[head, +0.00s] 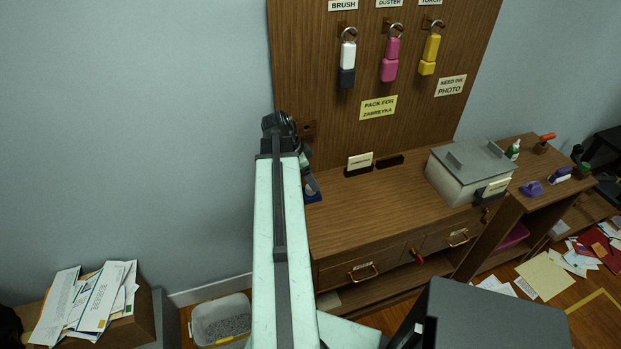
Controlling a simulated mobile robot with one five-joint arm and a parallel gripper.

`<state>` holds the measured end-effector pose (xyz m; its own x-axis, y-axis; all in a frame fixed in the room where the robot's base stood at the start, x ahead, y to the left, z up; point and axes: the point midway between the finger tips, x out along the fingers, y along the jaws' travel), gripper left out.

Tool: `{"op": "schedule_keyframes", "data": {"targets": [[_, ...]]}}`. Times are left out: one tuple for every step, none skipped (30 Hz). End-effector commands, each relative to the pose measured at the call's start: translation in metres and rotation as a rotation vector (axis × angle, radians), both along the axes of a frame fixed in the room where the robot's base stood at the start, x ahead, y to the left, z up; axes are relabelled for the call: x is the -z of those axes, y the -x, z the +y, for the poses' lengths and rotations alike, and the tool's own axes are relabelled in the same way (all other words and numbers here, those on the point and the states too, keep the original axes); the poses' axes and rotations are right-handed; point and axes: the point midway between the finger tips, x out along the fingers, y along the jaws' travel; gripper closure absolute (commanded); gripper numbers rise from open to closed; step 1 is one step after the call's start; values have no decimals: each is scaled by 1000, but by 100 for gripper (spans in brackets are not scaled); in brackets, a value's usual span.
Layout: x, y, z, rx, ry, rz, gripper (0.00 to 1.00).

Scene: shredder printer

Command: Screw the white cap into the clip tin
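My arm reaches up the middle of the head view towards the wooden board, over the left end of the wooden desk. My gripper (308,180) is dark and partly hidden behind the arm's end, and its fingers are too small to read. A small dark blue object (313,194) sits on the desk just below it, partly covered by the arm. I cannot tell whether it is the clip tin, or whether the gripper touches it. I cannot make out the white cap.
The wooden desk (385,215) has clear room in its middle. A whitish box with a grey lid (470,170) stands on its right. A card holder (359,164) stands by the board (340,120), where tools hang. A bin (222,322) and a paper-filled box (130,325) are at lower left.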

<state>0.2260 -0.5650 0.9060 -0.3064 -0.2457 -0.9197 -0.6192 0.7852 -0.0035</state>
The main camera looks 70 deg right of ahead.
Motion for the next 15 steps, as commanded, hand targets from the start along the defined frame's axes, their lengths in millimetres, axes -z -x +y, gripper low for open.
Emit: {"op": "schedule_keyframes", "data": {"targets": [[0, 6, 4, -87, 1, 1, 30], [1, 7, 4, -145, 1, 1, 30], [1, 8, 4, -211, 0, 1, 30], [2, 8, 3, -254, -1, 2, 30], [2, 8, 3, -286, -1, 2, 30], [3, 8, 2, -317, -2, 3, 30], [3, 8, 2, -334, -2, 3, 30], [3, 8, 1, -342, -3, 2, 30], [4, 8, 1, -346, -3, 3, 30], [4, 8, 1, -347, -4, 3, 30], [4, 8, 1, -357, -3, 3, 30], [4, 9, 2, -389, -3, 3, 30], [4, 9, 2, -426, -3, 4, 30], [5, 10, 3, -467, -4, 4, 30], [5, 9, 2, -519, -3, 5, 30]]}}
